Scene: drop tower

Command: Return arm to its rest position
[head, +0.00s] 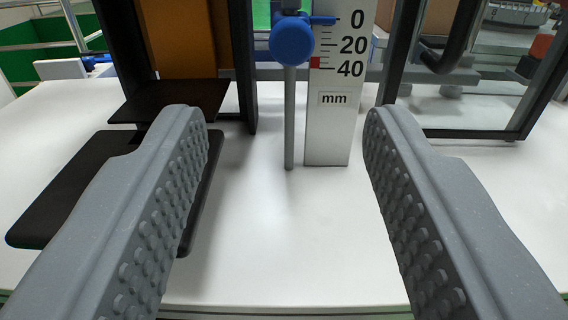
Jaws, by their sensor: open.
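My gripper (287,130) is open and empty in the head view, with its two grey studded fingers wide apart. The fingers reach forward over a white table top (275,255). Between and beyond the fingertips stand a thin grey rod with a blue knob (291,40) and a white scale (328,125) marked 0, 20, 40 and mm. Neither finger visibly grips anything. The rest of my arm is out of view.
A dark frame with an orange-brown panel (184,38) and a black plate (70,190) stand at the left, partly behind the left finger. A dark-framed clear panel (470,100) with a black handle (447,45) is at the right. The table between the fingers is clear.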

